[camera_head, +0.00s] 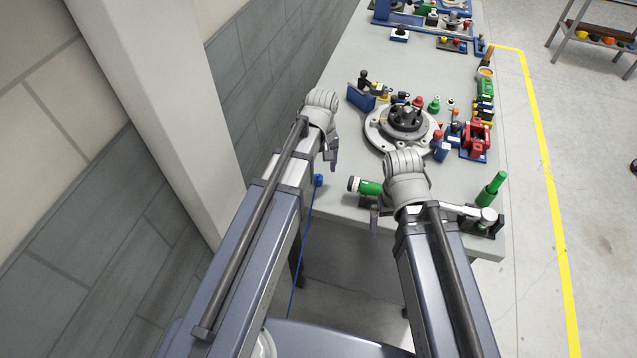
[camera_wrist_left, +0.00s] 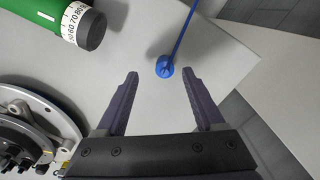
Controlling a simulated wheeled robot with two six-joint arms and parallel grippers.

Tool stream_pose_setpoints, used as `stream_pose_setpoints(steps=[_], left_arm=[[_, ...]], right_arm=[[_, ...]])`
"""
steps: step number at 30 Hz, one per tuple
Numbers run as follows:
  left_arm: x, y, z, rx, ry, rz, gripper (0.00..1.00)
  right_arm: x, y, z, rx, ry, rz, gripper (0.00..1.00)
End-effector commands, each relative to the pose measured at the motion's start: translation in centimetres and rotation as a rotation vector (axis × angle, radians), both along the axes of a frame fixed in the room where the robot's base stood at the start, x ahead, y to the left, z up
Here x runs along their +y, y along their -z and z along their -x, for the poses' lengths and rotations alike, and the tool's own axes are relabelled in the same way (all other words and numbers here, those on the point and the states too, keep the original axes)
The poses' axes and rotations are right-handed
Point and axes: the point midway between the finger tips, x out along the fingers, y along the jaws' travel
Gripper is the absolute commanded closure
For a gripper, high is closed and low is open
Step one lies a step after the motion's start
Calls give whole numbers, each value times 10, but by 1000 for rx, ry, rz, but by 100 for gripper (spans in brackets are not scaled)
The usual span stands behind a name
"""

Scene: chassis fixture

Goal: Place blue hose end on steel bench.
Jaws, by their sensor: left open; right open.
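The blue hose end (camera_head: 318,180) stands on the steel bench (camera_head: 340,205), close to the near left corner. Its thin blue hose runs down past the bench edge. In the left wrist view the blue hose end (camera_wrist_left: 165,68) lies in line with the gap between my left fingertips, with no finger closed on it. My left gripper (camera_head: 333,163) is open and empty, just above and beside it. My right gripper (camera_head: 376,215) is open near the bench's front edge, by a green cylinder (camera_head: 369,188); its fingers are partly hidden.
A round flanged hub (camera_head: 380,135) stands mid-bench, with several small coloured parts around it. A red block (camera_head: 477,138) and a green upright handle (camera_head: 492,190) are at the right. A wall and pillar (camera_head: 150,90) border the left. Bare bench lies around the hose end.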

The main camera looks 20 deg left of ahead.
Motion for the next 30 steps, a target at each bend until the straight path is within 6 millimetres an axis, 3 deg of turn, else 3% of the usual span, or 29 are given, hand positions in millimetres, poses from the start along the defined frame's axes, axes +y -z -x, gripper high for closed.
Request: stream_pose_setpoints(steps=[8, 20, 29, 30], left_arm=[[2, 8, -1, 0, 0, 0, 30], [9, 53, -3, 0, 0, 0, 30], [9, 52, -3, 0, 0, 0, 30], [9, 52, -3, 0, 0, 0, 34]], right_arm=[[0, 8, 0, 0, 0, 0, 0], [0, 53, 0, 0, 0, 0, 0], [0, 52, 0, 0, 0, 0, 0], [0, 52, 0, 0, 0, 0, 0]])
